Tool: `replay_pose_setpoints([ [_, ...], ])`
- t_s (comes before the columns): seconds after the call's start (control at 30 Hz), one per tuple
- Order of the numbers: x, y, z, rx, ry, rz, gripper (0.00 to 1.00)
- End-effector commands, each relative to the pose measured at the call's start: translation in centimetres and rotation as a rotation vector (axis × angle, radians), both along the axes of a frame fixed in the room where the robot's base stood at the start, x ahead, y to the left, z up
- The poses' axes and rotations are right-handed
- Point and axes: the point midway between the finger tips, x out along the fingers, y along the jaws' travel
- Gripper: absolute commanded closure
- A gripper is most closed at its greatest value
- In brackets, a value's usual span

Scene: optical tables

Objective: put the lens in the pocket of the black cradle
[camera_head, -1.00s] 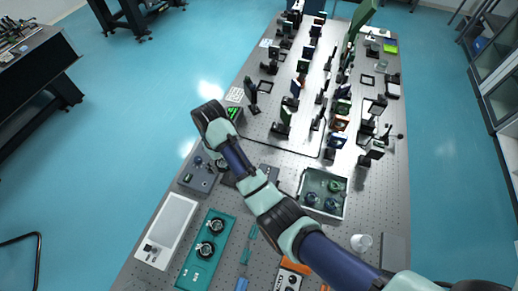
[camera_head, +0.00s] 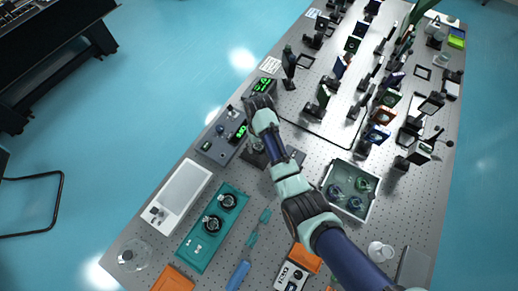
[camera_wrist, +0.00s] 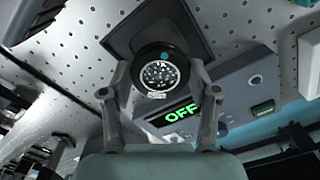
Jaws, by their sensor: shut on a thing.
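The lens (camera_wrist: 158,75), a round speckled disc in a black ring, sits between the two fingertips of my gripper (camera_wrist: 156,86) in the wrist view. The fingers are shut on the ring from both sides. The black cradle (camera_wrist: 185,25), a dark square plate, lies just behind the lens in that view. In the head view the cradle (camera_head: 296,157) shows partly beside my arm, and the lens is hard to make out.
A control box with a green OFF display (camera_wrist: 182,113) stands close to the cradle. A teal tray (camera_head: 190,246) with two round mounts and a grey tray (camera_head: 372,205) with several round parts are nearby. Upright optics crowd the far table. A glass (camera_head: 380,251) stands near the front.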

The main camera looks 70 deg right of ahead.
Motion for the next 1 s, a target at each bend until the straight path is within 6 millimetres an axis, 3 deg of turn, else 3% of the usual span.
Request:
replay_pose_setpoints([
  [0.17, 0.0, 0.0, -0.7, 0.001, 0.001, 0.000, 0.75],
  [0.4, 0.0, 0.0, -4.4, 0.001, 0.001, 0.000, 0.75],
  [0.77, 0.0, 0.0, -4.8, 0.000, 0.000, 0.000, 0.75],
  [0.8, 0.0, 0.0, -4.8, -0.001, -0.001, 0.000, 0.36],
  [0.93, 0.0, 0.0, -4.8, 0.000, 0.000, 0.000, 0.15],
  [1.0, 0.0, 0.0, -4.8, 0.000, 0.000, 0.000, 0.14],
])
